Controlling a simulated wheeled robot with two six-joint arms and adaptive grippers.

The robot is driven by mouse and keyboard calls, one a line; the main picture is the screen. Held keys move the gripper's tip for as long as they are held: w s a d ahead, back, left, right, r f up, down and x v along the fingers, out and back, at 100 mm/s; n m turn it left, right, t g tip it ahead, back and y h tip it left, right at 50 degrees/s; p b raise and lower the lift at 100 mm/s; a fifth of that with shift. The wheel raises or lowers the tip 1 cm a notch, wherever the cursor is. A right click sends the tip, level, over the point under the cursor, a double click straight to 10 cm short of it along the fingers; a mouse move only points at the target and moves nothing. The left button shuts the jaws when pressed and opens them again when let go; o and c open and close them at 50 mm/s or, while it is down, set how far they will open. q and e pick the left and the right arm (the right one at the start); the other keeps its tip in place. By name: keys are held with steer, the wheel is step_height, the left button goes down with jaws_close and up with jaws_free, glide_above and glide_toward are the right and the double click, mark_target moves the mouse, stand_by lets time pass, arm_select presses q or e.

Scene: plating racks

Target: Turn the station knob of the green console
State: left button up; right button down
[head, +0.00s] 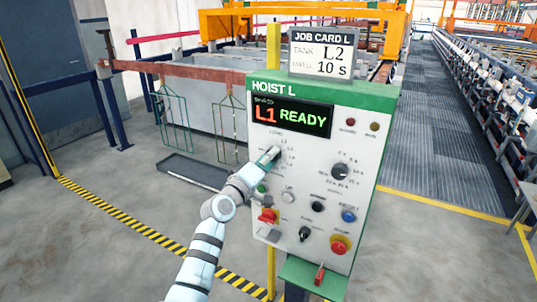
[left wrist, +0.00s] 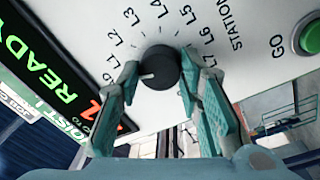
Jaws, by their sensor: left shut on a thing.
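The green console (head: 333,92), labelled HOIST L, stands at centre right in the head view. Its display (head: 291,116) reads L1 READY. The job card (head: 329,55) on top shows tank L2, 10 s. My left gripper (head: 270,156) is at the console's upper left dial and hides its knob in the head view. In the left wrist view the black station knob (left wrist: 160,68) sits between the two teal fingers of my left gripper (left wrist: 158,72), which are shut on it. Its white mark points left, near L1. My right gripper is not in view.
A green GO button (left wrist: 312,38) is at the right of the left wrist view. Other knobs and a red stop button (head: 340,243) are on the panel. Wire racks (head: 172,115) hang from a bar at the left. The floor at the left is mostly clear.

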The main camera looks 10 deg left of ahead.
arm_select(q)
steer(key=shift+n+p, duration=0.85)
steer(key=shift+n, duration=1.25)
steer(key=o, duration=1.2)
steer(key=shift+c, duration=0.2)
steer(key=shift+s, duration=0.1)
steer(key=v, duration=1.1)
steer(key=shift+s+f, duration=0.2)
steer(key=shift+s, duration=0.25)
